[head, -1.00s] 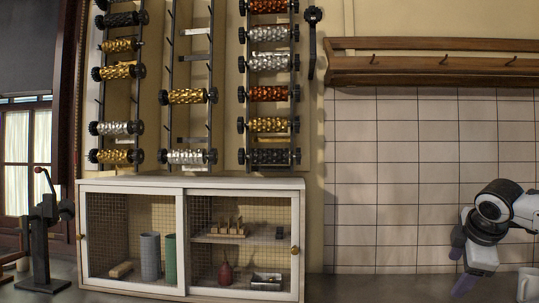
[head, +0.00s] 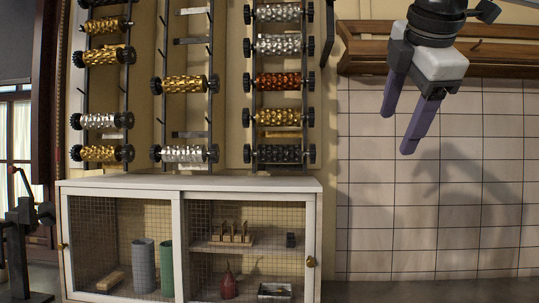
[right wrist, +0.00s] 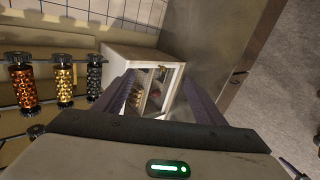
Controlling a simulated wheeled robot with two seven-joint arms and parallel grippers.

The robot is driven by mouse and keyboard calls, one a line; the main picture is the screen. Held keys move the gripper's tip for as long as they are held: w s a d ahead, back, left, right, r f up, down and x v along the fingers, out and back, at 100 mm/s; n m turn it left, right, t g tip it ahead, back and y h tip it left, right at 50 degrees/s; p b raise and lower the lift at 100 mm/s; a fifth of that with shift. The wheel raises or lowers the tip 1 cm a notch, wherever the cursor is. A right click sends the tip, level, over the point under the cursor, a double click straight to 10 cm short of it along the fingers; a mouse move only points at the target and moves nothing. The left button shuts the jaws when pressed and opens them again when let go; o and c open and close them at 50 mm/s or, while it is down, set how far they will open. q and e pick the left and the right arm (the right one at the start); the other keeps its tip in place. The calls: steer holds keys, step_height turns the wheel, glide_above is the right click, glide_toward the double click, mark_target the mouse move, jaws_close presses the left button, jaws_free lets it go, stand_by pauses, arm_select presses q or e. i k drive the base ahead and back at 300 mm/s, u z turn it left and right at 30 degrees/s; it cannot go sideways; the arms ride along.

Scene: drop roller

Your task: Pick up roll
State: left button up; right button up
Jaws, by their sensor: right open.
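Several patterned rolls with black end gears hang on wall racks in the head view. The middle rack holds a gold roll (head: 184,85) and a silver roll (head: 184,154). The right rack holds a copper roll (head: 278,82), a gold roll (head: 278,118) and a dark roll (head: 279,154), among others. In the right wrist view, the copper roll (right wrist: 24,86), gold roll (right wrist: 64,84) and dark roll (right wrist: 94,80) lie left of the fingers. My right gripper (head: 398,123) is open and empty, to the right of the racks and apart from every roll. My left gripper is not in view.
A white cabinet (head: 190,182) with mesh doors stands below the racks; it also shows in the right wrist view (right wrist: 125,55). A wooden coat rack (head: 365,57) is on the tiled wall behind my right gripper. A black clamp tool (head: 20,230) stands at the lower left.

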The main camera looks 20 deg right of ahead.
mark_target(267, 153)
steer(key=i, duration=1.5)
